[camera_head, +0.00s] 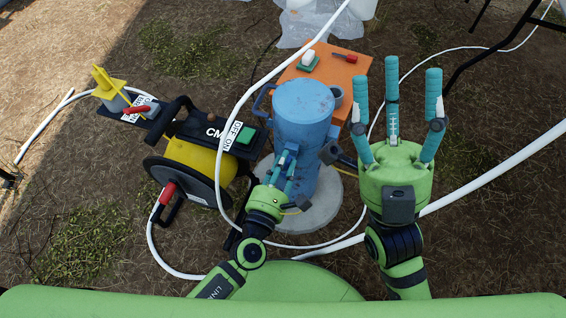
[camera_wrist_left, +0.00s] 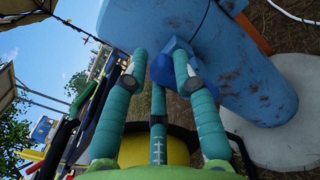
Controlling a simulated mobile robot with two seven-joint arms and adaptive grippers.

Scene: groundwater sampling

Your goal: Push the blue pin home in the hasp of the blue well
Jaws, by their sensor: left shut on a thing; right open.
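The blue well (camera_head: 303,140) is a scuffed blue cylinder standing upright on a round pale concrete pad; its side also shows in the left wrist view (camera_wrist_left: 240,70). My left gripper (camera_head: 286,160) is at the near side of the well, its teal fingers closed around a darker blue piece (camera_wrist_left: 165,68) against the well wall. This piece looks like the blue pin at the hasp; the fingers hide much of it, and I cannot tell how deep it sits. My right gripper (camera_head: 397,85) is open and empty to the right of the well, fingers spread.
A yellow cable reel (camera_head: 190,160) with a black frame and a green button stands left of the well. An orange case (camera_head: 338,78) carrying small tools is behind it. White hoses cross the ground around the well. A yellow clamp-like device (camera_head: 108,88) is at the far left.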

